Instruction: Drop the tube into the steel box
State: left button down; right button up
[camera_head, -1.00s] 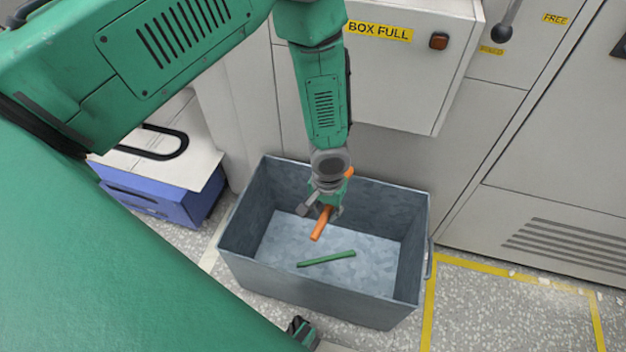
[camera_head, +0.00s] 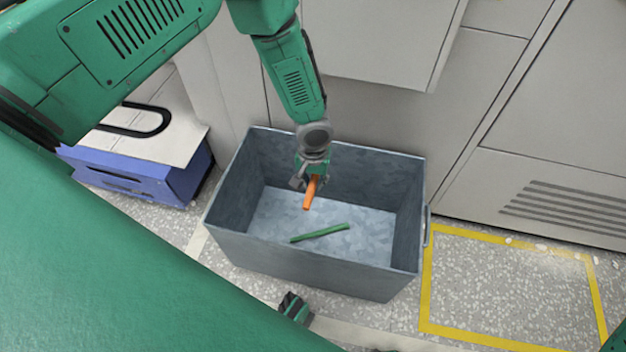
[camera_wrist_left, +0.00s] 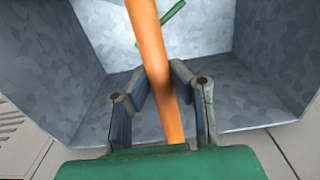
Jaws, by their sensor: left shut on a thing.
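The orange tube (camera_head: 309,196) is in my left gripper (camera_head: 311,180), over the open steel box (camera_head: 310,268). The tube hangs down at a tilt, and its lower end appears within the box walls, above the floor. In the left wrist view the tube (camera_wrist_left: 150,45) runs between the two fingers of the left gripper (camera_wrist_left: 160,85), which are closed around it. A green tube (camera_head: 320,233) lies on the floor of the box and partly shows in the left wrist view (camera_wrist_left: 172,17).
A grey cabinet (camera_head: 400,130) stands right behind the box. A blue case (camera_head: 150,183) with a pale top is to the left. A yellow-lined floor area (camera_head: 510,290) on the right is empty. A small green and dark part (camera_head: 295,308) shows in front of the box.

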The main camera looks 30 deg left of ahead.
pick_arm(q)
jog(key=shift+d+r, duration=0.15)
jog(key=shift+d, duration=0.05)
jog(key=c, duration=1.4)
grip_release()
jog(key=shift+a, duration=0.1)
jog(key=shift+r, duration=0.35)
notch_tip(320, 180, up, 11)
